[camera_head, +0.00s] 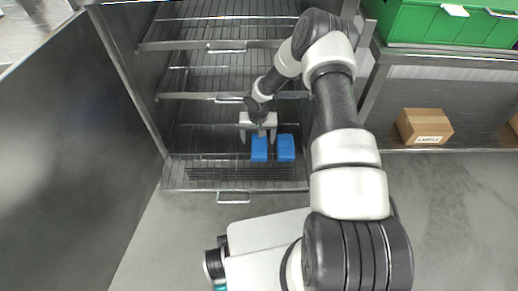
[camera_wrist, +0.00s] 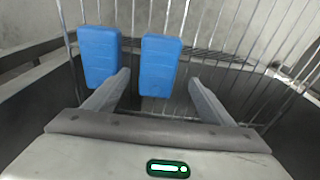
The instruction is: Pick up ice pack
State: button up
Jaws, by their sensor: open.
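Two blue ice packs lie side by side on the lowest wire shelf (camera_head: 215,183). In the head view the left ice pack (camera_head: 259,150) is under my gripper (camera_head: 258,137), and the right ice pack (camera_head: 286,149) is just beside it. In the wrist view one ice pack (camera_wrist: 160,62) shows between the open fingers of my gripper (camera_wrist: 160,77). The other ice pack (camera_wrist: 99,55) lies outside the fingers, to the left. My gripper is open and empty. I cannot tell whether a finger touches a pack.
Empty wire shelves (camera_head: 225,95) stand above the lowest one inside the metal cabinet, close to my arm. The open cabinet door (camera_head: 60,150) is at left. A cardboard box (camera_head: 425,126) and a green crate (camera_head: 450,24) are at right. The lowest shelf is bare left of the packs.

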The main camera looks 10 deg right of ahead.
aim_at(259, 145)
jog(key=f, duration=0.3)
jog(key=f+b, duration=0.1)
jog(key=shift+w+d+f, duration=0.25)
jog(key=shift+w+f, duration=0.05)
jog(key=shift+c, duration=0.3)
jog(key=c, duration=1.3)
